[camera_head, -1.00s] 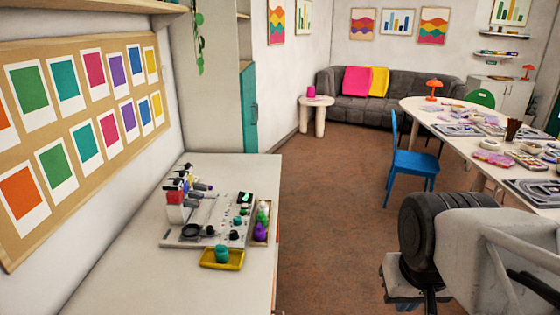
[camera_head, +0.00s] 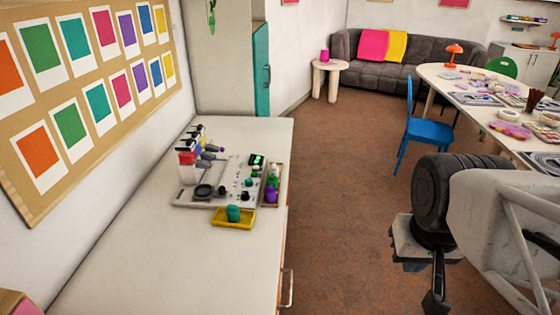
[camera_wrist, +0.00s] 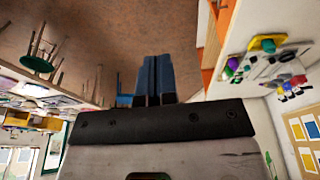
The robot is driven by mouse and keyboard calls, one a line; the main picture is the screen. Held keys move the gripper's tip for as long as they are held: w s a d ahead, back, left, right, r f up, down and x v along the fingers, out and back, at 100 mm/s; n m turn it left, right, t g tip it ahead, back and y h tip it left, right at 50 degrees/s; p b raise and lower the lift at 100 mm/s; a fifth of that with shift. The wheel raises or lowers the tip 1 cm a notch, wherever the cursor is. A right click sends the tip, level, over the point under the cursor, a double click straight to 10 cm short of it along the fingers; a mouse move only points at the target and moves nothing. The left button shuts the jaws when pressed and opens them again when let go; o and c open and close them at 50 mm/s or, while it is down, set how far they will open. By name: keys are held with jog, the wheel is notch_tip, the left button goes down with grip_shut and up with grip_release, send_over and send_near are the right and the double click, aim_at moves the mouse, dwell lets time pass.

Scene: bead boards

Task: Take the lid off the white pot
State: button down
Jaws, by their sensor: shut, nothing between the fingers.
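I cannot make out a white pot with a lid in either view. Small pots and bottles stand on the counter at left, including a teal pot (camera_head: 233,213) in a yellow tray (camera_head: 219,224) and a purple one (camera_head: 271,195) in a side tray. My gripper (camera_head: 435,302) hangs at the lower right of the head view, over the floor and well apart from the counter. In the wrist view its two dark fingers (camera_wrist: 153,68) are together, with nothing between them.
A grey-white device (camera_head: 208,200) sits on the pale counter (camera_head: 140,255), whose near part is bare. A blue chair (camera_head: 430,133) and a long, cluttered table (camera_head: 432,75) stand to the right. Brown floor (camera_head: 340,210) lies clear between them.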

jog(key=c, duration=1.8)
grip_release()
jog(key=shift+c, duration=0.2)
jog(key=o, duration=1.2)
jog(key=shift+c, duration=0.2)
